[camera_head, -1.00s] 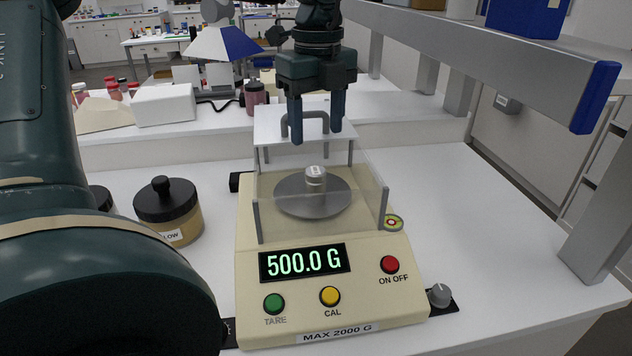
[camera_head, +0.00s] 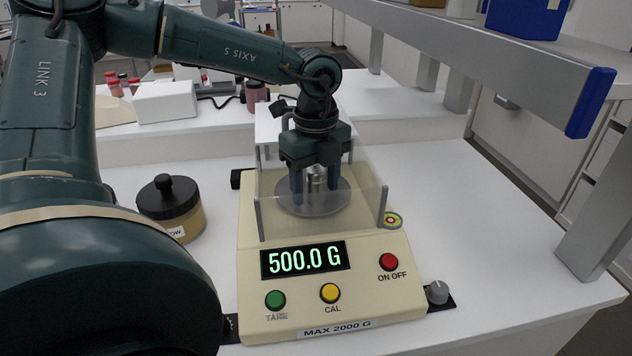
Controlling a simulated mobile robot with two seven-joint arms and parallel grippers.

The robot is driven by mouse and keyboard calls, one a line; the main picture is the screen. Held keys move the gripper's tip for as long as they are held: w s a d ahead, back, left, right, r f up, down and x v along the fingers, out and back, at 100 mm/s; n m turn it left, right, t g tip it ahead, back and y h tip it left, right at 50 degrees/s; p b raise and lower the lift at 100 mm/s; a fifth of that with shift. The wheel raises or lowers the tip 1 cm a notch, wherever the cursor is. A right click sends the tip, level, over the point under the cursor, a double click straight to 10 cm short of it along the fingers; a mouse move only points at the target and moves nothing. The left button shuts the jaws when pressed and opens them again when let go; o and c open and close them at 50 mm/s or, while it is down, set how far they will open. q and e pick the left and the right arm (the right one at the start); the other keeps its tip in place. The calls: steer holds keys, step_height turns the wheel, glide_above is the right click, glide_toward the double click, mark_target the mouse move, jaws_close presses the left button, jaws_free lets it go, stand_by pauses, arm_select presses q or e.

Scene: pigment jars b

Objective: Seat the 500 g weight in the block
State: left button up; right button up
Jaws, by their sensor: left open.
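The 500 g weight (camera_head: 318,178), a small silvery cylinder, stands on the round metal pan (camera_head: 330,209) of the balance. My left gripper (camera_head: 315,192) is lowered inside the clear draft shield, its blue fingers open on either side of the weight. I cannot tell whether either finger touches it. The cream balance (camera_head: 375,300) reads 500.0 G on its display (camera_head: 304,259). I cannot make out the block in this view. My right gripper is not in view.
The shield's clear walls (camera_head: 371,195) surround the pan. A dark-lidded jar (camera_head: 172,207) stands left of the balance. A grey shelf (camera_head: 480,50) with a blue end juts in at the upper right. The bench (camera_head: 470,220) right of the balance is clear.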

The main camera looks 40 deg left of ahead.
arm_select(q)
steer(key=shift+c, duration=0.6)
jaws_close()
steer(key=shift+r, duration=0.1)
steer(key=shift+w+r, duration=0.1)
